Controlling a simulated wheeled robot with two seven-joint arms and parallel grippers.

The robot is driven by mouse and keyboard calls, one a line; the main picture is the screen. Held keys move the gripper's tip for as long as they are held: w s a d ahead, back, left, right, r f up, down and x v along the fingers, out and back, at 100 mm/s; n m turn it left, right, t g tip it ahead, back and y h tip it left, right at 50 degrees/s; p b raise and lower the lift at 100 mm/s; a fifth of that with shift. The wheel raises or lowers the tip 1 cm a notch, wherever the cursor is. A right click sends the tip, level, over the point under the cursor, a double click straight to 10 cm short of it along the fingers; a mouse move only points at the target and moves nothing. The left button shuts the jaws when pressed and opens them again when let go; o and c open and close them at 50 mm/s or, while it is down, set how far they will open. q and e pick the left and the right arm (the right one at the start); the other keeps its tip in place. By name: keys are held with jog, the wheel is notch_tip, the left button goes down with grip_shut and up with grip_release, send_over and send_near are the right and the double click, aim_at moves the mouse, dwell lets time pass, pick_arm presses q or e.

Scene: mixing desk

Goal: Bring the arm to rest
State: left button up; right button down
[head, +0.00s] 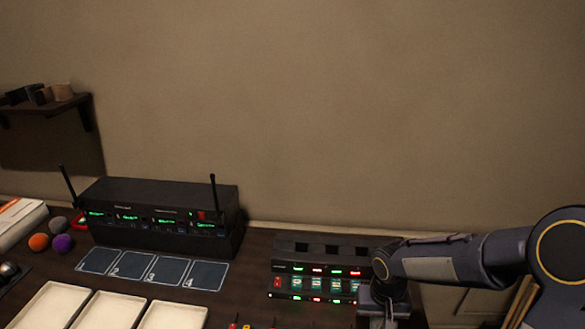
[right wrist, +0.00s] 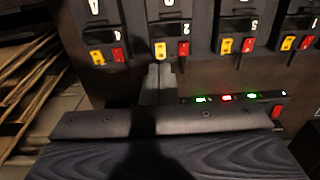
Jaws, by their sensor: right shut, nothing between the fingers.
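My right arm (head: 455,262) comes in from the right in the head view and reaches over the right part of the desk. My right gripper (head: 376,318) points down at the lower edge of that view, beside the right end of the charging unit with lit displays (head: 318,287). In the right wrist view the gripper's fingers (right wrist: 158,84) are together with nothing between them. They are near numbered black modules with yellow and red tabs (right wrist: 168,48); I cannot tell whether they touch. My left gripper is not in view.
A black receiver rack (head: 160,217) with two antennas stands at the back left. Numbered mats (head: 152,270) and pale trays (head: 92,310) lie before it. Coloured balls (head: 62,243) sit at far left. A wall shelf (head: 45,105) hangs above. Cardboard pieces (right wrist: 30,60) stand at the wrist view's left.

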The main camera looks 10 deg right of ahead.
jog(key=s+a+r+t+y, duration=0.2)
jog(key=s+r, duration=0.5)
jog(key=s, duration=0.1)
jog(key=s+a+r+n+t+y, duration=0.1)
jog(key=s+a+r+t, duration=0.1)
jog(key=s+r, duration=0.5)
jog(key=shift+s+a+r+t+y, duration=0.15)
jog(key=shift+s+t+y, duration=0.25)
jog(key=shift+s+t, duration=0.45)
